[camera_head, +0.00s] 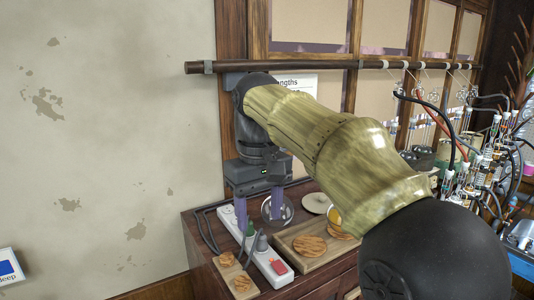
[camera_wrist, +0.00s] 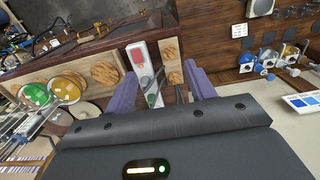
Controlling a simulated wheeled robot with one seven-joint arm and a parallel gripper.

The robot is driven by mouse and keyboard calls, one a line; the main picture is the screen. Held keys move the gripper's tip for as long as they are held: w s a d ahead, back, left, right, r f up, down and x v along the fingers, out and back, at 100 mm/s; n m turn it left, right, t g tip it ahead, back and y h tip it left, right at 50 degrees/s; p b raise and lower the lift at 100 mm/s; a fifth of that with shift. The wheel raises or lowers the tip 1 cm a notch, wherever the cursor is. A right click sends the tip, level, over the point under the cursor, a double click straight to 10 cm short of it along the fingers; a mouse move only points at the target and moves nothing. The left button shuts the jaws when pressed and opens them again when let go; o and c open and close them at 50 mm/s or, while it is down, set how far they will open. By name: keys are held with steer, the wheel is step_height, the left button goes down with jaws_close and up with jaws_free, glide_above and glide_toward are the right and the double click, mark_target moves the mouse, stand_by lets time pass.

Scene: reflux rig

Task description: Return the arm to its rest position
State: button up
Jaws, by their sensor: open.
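My arm (camera_head: 345,155), olive-coloured with a black joint, reaches from the lower right over the cabinet in the head view. My gripper (camera_head: 259,218) points down over the left end of the cabinet top (camera_head: 202,222). Its two purple fingers are apart with nothing held between them. In the wrist view my gripper (camera_wrist: 160,72) is also open, and a white power strip (camera_wrist: 140,57) shows between and beyond the fingers. In the head view the power strip (camera_head: 266,262) lies just below and in front of the fingers. The exact gap to it is unclear.
A wooden tray (camera_head: 285,247) with cork rings lies right of the strip, and a small board (camera_head: 232,276) with cork pieces lies left. A glass bowl (camera_head: 284,211) is by the right finger. Glassware with hoses (camera_head: 480,165) crowds the right. A horizontal rod (camera_head: 330,65) runs behind my arm.

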steer(key=s+d+f+m+t+b, duration=0.1)
steer(key=d+f, duration=0.4)
steer(key=f, duration=0.7)
steer(key=s+d+f+m+b, duration=0.3)
steer(key=s+d+f, duration=0.3)
steer(key=f, duration=0.6)
steer(key=s+d+f+m+t+b, duration=0.1)
steer(key=d+f, duration=0.4)
steer(key=f, duration=0.7)
steer(key=shift+s+d+f+m+t+b, duration=0.2)
steer(key=shift+s+d+m+t+b, duration=0.15)
steer(key=shift+s+m+b, duration=0.7)
steer(key=shift+s+n, duration=0.25)
steer(key=shift+n, duration=0.1)
steer(key=shift+c, duration=0.4)
steer(key=c, duration=0.3)
steer(key=shift+d, duration=0.1)
